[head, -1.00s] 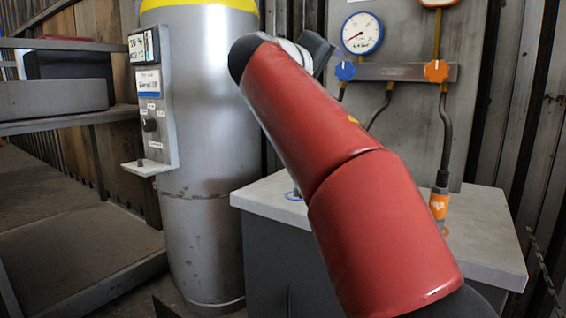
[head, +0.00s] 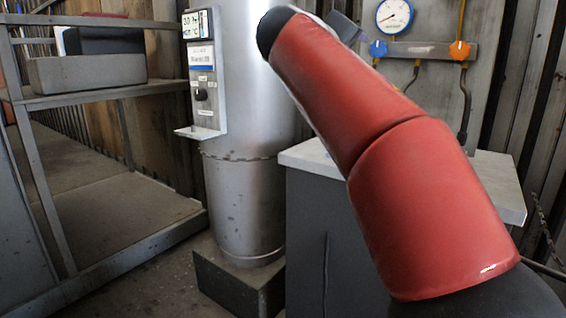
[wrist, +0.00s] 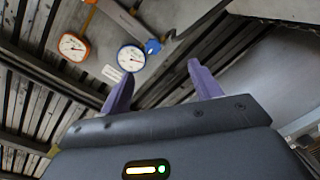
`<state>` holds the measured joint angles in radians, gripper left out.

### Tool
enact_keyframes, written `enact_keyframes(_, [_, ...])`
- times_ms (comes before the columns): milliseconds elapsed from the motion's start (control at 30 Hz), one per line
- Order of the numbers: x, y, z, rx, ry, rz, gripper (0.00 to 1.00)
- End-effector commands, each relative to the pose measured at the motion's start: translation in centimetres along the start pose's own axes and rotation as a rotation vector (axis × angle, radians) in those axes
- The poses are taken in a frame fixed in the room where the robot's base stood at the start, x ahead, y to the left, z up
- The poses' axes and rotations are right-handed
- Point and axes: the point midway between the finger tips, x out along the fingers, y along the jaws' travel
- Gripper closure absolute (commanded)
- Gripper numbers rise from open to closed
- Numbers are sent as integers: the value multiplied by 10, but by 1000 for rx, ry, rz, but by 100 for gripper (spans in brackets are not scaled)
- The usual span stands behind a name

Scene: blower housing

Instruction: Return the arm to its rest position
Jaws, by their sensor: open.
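My red arm (head: 395,165) stretches from the lower right up to the upper middle of the head view, in front of the grey cabinet. Its far end hides most of the gripper there. In the wrist view my gripper (wrist: 160,88) shows two purple fingers spread apart with nothing between them. Beyond the fingers are a blue-rimmed gauge (wrist: 131,57) and an orange-rimmed gauge (wrist: 73,46), both some way off and not touched. The blue-rimmed gauge also shows in the head view (head: 394,15).
A grey cabinet (head: 310,155) with a light top stands under the arm. A silver cylinder (head: 245,200) with a control panel (head: 204,80) stands left of it on a dark block. A metal shelf (head: 130,93) holding bins is at the left. Bare floor (head: 150,290) shows at the lower left.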

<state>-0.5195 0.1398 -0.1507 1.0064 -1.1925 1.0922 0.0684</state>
Motion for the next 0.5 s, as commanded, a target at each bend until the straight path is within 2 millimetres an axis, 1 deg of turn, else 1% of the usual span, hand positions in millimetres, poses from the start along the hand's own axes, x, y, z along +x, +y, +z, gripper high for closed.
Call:
enact_keyframes(167, [3, -3, 27, 10, -39, -84, 37])
enact_keyframes(267, [3, -8, 48, 19, -68, -148, 37])
enact_keyframes(367, [0, -15, 74, 35, -103, -222, 37])
enact_keyframes(467, [-8, -25, 107, 60, -149, -313, 37])
enact_keyframes(500, [-13, -31, 123, 74, -171, -356, 37])
